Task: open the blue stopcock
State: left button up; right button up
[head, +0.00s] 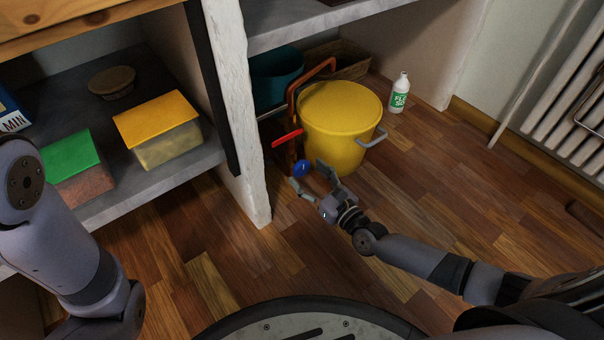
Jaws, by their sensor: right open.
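The blue stopcock (302,168) is a small round blue handle low on a copper-coloured pipe (292,100), in front of the yellow bucket. A red lever (287,138) sits on the pipe above it. My right gripper (309,178) is open, its two fingers on either side of the blue stopcock in the picture. I cannot tell whether the fingers touch it. My left arm (75,240) comes in at the left, and its gripper is out of view.
A yellow bucket (345,110) with a grey handle stands close behind my right gripper. A white wall end (242,160) is just left. A white bottle (399,93), a teal tub (275,75) and a radiator (575,100) stand farther off.

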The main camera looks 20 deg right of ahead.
aim_at(304, 170)
jog(key=shift+b+x, duration=0.4)
jog(key=shift+x, duration=1.25)
jog(key=c, duration=1.2)
